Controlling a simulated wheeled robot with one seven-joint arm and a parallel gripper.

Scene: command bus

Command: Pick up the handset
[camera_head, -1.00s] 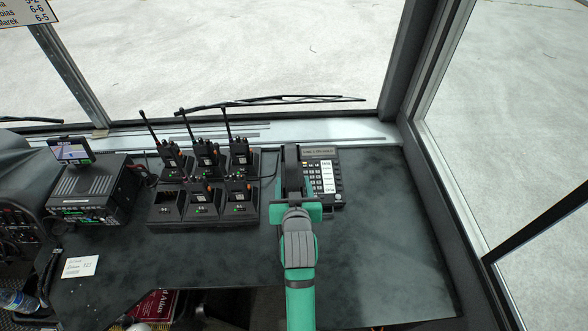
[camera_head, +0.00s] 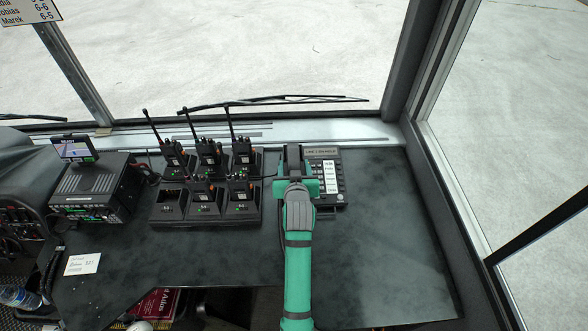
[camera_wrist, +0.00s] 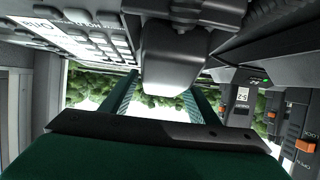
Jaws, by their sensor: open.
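A desk phone (camera_head: 327,180) with a keypad stands on the dark desk, right of the radio charger. Its black handset is mostly hidden behind my gripper in the head view. My gripper (camera_head: 294,163) is open and reaches over the phone's left side, where the handset lies. In the wrist view the handset's blunt dark end (camera_wrist: 173,68) shows in the middle. The green fingers (camera_wrist: 163,105) appear on either side of it, with gaps visible below the handset end. Whether a finger touches the handset cannot be told. The keypad base shows in the wrist view (camera_wrist: 88,38) at upper left.
A charger rack (camera_head: 205,212) with several upright radios (camera_head: 208,156) stands close left of my gripper. A console radio (camera_head: 90,195) is at far left. The windshield ledge (camera_head: 360,133) runs behind. The desk (camera_head: 390,240) at right is bare.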

